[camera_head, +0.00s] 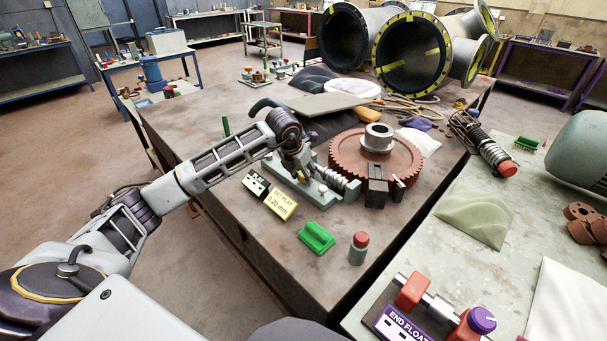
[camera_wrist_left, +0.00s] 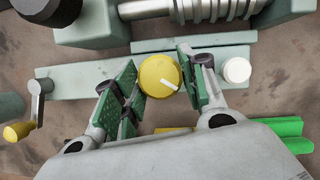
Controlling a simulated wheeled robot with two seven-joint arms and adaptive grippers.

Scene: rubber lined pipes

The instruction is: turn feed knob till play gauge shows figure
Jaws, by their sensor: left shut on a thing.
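My left gripper (camera_head: 299,172) reaches down to the green-grey worm stand on the bench. In the left wrist view its two green-padded fingers (camera_wrist_left: 158,82) are shut on the yellow feed knob (camera_wrist_left: 157,74), one pad on each side. The knob's white pointer line slants toward the lower right of the picture. The black play gauge (camera_head: 256,184) stands left of the stand; its figure is too small to read and looks like dashes. Beside it the yellow sign (camera_head: 280,206) reads "SET PLAY 0.20 mm". My right gripper is not in view.
A worm (camera_head: 331,178) lies beside a large red-brown gear (camera_head: 402,160). A green block (camera_head: 316,238) and a red-capped bottle (camera_head: 358,250) stand in front. In the wrist view, a yellow-handled crank (camera_wrist_left: 18,130) is left and a white round piece (camera_wrist_left: 236,70) right of the fingers.

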